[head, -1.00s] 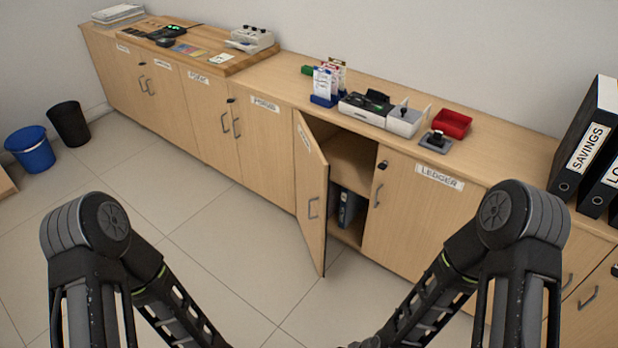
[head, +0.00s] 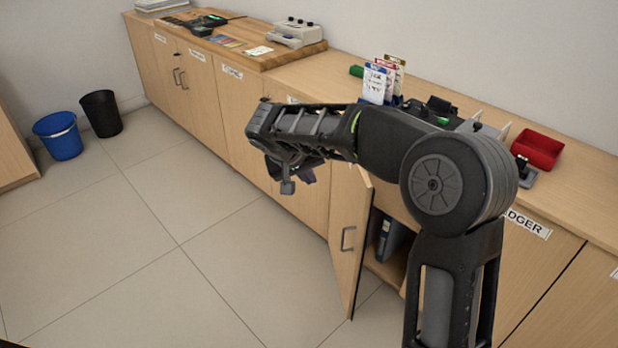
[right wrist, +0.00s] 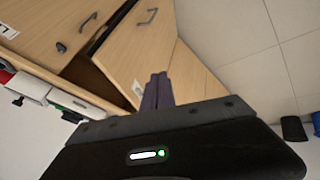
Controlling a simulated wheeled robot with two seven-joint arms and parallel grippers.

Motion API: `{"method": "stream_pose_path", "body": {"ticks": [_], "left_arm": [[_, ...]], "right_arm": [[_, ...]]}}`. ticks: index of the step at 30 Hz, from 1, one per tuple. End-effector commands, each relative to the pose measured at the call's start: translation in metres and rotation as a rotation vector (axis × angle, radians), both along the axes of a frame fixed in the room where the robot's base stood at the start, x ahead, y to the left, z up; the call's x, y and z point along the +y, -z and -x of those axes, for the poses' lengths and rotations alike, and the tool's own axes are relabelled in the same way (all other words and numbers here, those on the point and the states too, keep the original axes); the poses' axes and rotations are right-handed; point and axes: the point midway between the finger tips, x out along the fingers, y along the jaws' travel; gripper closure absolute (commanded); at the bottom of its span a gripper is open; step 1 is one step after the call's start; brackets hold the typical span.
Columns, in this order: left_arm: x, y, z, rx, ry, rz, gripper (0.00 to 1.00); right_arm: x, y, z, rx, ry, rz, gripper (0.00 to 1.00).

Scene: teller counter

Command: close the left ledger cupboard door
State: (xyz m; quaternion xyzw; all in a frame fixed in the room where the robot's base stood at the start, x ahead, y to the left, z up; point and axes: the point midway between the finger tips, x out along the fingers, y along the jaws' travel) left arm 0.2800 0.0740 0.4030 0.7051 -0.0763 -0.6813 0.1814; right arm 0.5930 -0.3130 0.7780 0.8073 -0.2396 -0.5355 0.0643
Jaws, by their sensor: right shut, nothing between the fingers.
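The left ledger cupboard door (head: 349,240) is light wood with a grey bar handle and stands ajar, swung out from the cupboard front. It also shows in the right wrist view (right wrist: 138,50), with a dark gap beside it. My right arm reaches across the head view and hides the door's top and part of the opening. My right gripper (head: 288,184) is shut and empty, to the left of the open door. Its closed fingers show in the right wrist view (right wrist: 157,82), where they overlap the door's edge; I cannot tell whether they touch. My left gripper is out of view.
A blue binder (head: 391,241) stands inside the open cupboard. The right ledger door (head: 535,262) is closed. The counter top carries a card holder (head: 378,82) and a red tray (head: 538,149). Blue (head: 59,136) and black (head: 101,114) bins stand at the left; the floor between is clear.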

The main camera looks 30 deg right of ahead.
Motion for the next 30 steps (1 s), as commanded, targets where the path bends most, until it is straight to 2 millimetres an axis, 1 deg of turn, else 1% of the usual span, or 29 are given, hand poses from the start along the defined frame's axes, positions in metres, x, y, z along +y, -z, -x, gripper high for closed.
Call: {"method": "stream_pose_path", "body": {"ticks": [1,3,5,8,19,23,26,30], "left_arm": [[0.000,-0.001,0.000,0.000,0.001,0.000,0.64],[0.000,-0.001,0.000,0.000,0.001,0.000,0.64],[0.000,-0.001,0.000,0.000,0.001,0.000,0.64],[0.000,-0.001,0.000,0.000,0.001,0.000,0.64],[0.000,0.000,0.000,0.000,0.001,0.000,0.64],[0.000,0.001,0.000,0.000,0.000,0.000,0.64],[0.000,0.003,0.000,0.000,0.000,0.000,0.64],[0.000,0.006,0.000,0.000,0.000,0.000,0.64]], "right_arm": [[-0.012,-0.007,0.006,0.004,0.056,0.033,1.00],[-0.023,-0.011,0.015,0.011,0.124,0.068,1.00],[-0.028,-0.012,0.023,0.017,0.168,0.081,1.00],[-0.029,-0.012,0.026,0.011,0.202,0.077,1.00],[-0.029,-0.009,0.025,0.012,0.201,0.074,1.00],[-0.034,-0.001,0.024,0.014,0.201,0.074,1.00],[-0.041,0.010,0.022,0.015,0.201,0.074,1.00],[-0.055,0.029,0.017,0.015,0.203,0.074,1.00]]}}
